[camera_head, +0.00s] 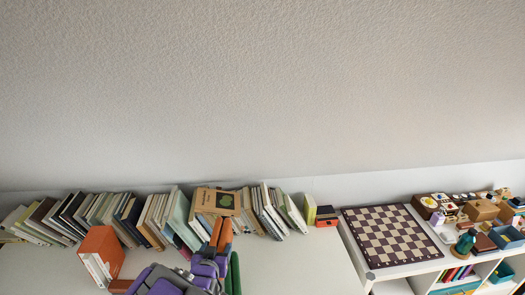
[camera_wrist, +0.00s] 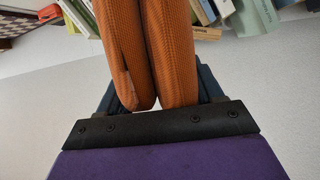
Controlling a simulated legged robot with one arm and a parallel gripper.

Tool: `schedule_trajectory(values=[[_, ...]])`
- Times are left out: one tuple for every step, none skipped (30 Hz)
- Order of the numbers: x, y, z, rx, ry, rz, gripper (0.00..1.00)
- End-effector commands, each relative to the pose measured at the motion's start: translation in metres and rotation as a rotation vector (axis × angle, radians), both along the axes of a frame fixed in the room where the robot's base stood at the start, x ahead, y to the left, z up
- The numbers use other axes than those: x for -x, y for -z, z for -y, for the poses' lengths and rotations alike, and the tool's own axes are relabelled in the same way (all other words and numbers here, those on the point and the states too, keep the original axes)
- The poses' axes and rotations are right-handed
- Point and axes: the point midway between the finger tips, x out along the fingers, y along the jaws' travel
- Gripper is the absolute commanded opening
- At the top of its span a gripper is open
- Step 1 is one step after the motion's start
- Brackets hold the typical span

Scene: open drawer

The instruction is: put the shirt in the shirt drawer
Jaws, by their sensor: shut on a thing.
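My gripper (camera_head: 221,225) has orange fingers that lie side by side, pointing up toward the row of books in the head view. In the wrist view the gripper (camera_wrist: 146,45) shows the two fingers pressed close together, and their tips run out of the frame. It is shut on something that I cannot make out. No shirt can be recognised in either view.
A long row of books (camera_head: 100,212) stands against the wall. A brown book (camera_head: 217,202) is just beyond my fingertips; contact is unclear. An orange file box (camera_head: 100,252) stands at left. A chessboard (camera_head: 391,235) lies on a white shelf unit at right, beside small boxes and a green bottle (camera_head: 466,241).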

Motion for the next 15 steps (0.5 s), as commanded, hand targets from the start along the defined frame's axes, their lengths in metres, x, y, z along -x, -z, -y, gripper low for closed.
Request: schedule_trajectory(values=[[-0.013,-0.015,0.017,-0.003,0.019,0.009,0.31],[-0.018,-0.022,0.026,-0.001,0.025,0.009,0.31],[-0.025,-0.032,0.038,-0.001,0.033,0.008,0.31],[-0.030,-0.040,0.047,-0.001,0.040,0.009,0.31],[-0.035,-0.047,0.057,0.000,0.047,0.010,0.31],[-0.040,-0.056,0.070,0.000,0.059,0.009,0.31],[-0.044,-0.063,0.081,0.000,0.066,0.007,0.31],[-0.048,-0.071,0.091,0.000,0.074,0.008,0.31],[-0.052,-0.082,0.106,0.001,0.084,0.010,0.31],[-0.055,-0.089,0.118,0.002,0.094,0.009,0.31],[-0.057,-0.096,0.129,0.001,0.103,0.008,0.31],[-0.060,-0.107,0.145,-0.001,0.116,0.008,0.31],[-0.062,-0.114,0.158,0.000,0.125,0.009,0.31],[-0.063,-0.121,0.170,-0.001,0.136,0.009,0.31],[-0.064,-0.131,0.186,-0.001,0.149,0.009,0.31]])
